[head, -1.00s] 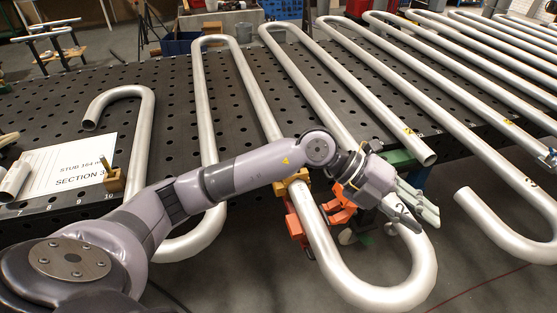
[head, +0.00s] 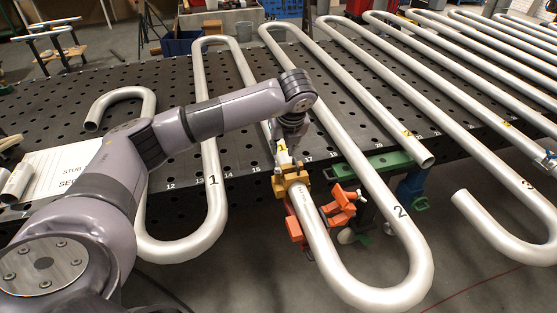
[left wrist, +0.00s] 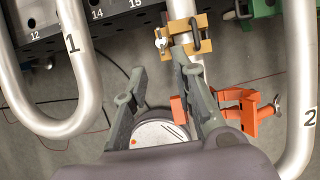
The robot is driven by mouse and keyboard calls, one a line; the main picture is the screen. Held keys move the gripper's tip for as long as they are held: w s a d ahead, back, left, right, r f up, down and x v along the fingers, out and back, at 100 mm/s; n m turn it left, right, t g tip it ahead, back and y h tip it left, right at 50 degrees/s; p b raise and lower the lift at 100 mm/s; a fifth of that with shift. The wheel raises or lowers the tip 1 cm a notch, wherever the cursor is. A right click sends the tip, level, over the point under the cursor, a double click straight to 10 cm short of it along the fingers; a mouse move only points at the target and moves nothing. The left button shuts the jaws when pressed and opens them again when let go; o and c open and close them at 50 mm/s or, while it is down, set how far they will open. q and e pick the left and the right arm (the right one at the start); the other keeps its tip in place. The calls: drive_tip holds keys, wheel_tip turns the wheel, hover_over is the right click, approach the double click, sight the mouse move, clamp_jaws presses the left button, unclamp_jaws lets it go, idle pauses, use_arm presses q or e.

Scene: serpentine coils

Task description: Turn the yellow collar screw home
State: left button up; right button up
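The yellow collar (head: 291,178) sits around the long pipe (head: 318,230) at the table's front edge. In the left wrist view the collar (left wrist: 203,33) is near the top, with a small pale screw (left wrist: 161,40) on its left side and a dark part across its right half. My left gripper (left wrist: 160,62) is open, its two grey fingers apart with nothing seen between them, just short of the collar and screw. In the head view the wrist is above and behind the collar, and the fingers are mostly hidden. My right gripper is in neither view.
An orange clamp (head: 341,207) hangs beside the pipe, right of the collar; it also shows in the left wrist view (left wrist: 246,108). A green clamp (head: 390,162) is further right. Bent pipes marked 1 and 2 flank the collar. The perforated table (head: 240,150) lies behind.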

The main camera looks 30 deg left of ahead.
sight(278, 166)
use_arm(q)
drive_tip(key=p+x, duration=0.2)
drive_tip(key=x, duration=0.9)
drive_tip(key=shift+d+p, duration=0.15)
drive_tip(key=shift+p, duration=0.25)
drive_tip(key=shift+f, duration=0.1)
drive_tip(key=shift+c, duration=0.4)
clamp_jaws()
